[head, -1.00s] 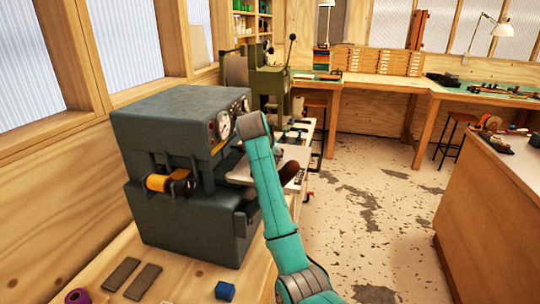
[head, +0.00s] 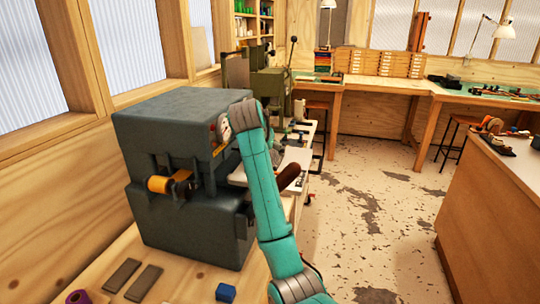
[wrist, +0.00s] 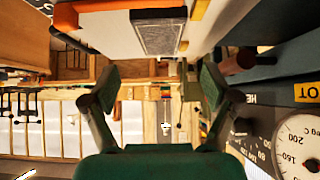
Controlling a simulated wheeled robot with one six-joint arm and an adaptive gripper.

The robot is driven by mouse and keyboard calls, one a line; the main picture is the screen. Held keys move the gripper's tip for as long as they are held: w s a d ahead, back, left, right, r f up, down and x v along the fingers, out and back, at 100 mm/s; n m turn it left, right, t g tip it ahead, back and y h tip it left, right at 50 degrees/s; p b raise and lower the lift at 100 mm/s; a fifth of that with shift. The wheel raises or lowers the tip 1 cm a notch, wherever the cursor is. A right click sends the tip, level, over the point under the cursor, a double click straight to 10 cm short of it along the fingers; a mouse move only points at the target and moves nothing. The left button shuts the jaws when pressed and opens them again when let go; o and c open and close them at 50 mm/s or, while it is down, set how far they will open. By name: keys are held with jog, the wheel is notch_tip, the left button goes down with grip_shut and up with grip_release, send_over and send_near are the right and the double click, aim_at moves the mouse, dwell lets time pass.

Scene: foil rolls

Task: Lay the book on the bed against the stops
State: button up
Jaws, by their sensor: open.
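My gripper (wrist: 157,88) is open in the wrist view, with nothing between its two fingers. In the head view it is hidden behind my teal arm, beside the press. A dark grey flat slab with a paler rim (wrist: 158,30) lies on a pale surface (wrist: 110,30) at the top of the wrist view, beyond the fingers and apart from them; I cannot tell for sure whether it is the book. The dark grey press (head: 185,130) stands on the wooden bench. Part of a pale plate, seemingly its bed (head: 236,178), shows beside my arm. The stops cannot be made out.
The press's round dial (wrist: 300,145) is close at the right of the wrist view. An orange foil roll (head: 158,184) is on the press. Two grey bars (head: 133,279), a blue block (head: 225,292) and a purple roll (head: 77,298) lie on the bench.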

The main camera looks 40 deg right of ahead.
jog(key=shift+v, duration=2.55)
